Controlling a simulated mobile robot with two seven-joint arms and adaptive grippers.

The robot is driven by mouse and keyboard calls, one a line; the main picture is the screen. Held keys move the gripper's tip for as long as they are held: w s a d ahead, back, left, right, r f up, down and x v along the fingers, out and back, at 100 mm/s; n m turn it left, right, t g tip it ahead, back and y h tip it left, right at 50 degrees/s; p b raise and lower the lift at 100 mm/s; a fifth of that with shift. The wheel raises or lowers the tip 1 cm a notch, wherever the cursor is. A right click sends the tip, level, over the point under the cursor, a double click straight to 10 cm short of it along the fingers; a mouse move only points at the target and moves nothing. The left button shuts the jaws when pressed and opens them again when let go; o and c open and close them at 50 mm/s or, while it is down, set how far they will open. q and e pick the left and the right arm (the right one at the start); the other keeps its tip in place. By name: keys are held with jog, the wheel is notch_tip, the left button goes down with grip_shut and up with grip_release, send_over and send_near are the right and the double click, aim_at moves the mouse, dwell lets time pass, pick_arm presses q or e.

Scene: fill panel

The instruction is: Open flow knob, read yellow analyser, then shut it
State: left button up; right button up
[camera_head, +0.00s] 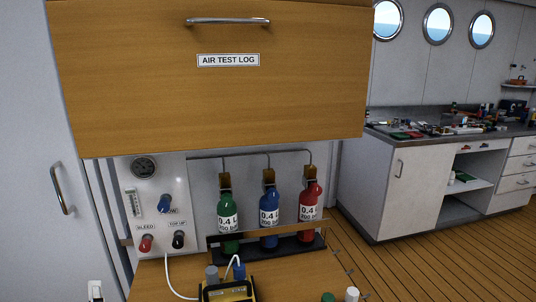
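The fill panel (157,215) is a white plate below the wooden locker. Its blue knob (165,203) sits right of a clear flow tube (133,203); the label under it is partly covered and seems to read FLOW. A red knob (146,243) is under BLEED and a black knob (179,239) under TOP-UP. A round gauge (145,167) is at the top. The yellow analyser (228,291) with a black frame stands at the bottom edge, cut off; its reading cannot be seen. A white hose (169,277) runs from the panel towards it. Neither gripper is in view.
The AIR TEST LOG locker front (228,100) overhangs the panel. Green (328,297) and white (352,294) tops show at the bottom. A cluttered counter (400,128) is at right.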

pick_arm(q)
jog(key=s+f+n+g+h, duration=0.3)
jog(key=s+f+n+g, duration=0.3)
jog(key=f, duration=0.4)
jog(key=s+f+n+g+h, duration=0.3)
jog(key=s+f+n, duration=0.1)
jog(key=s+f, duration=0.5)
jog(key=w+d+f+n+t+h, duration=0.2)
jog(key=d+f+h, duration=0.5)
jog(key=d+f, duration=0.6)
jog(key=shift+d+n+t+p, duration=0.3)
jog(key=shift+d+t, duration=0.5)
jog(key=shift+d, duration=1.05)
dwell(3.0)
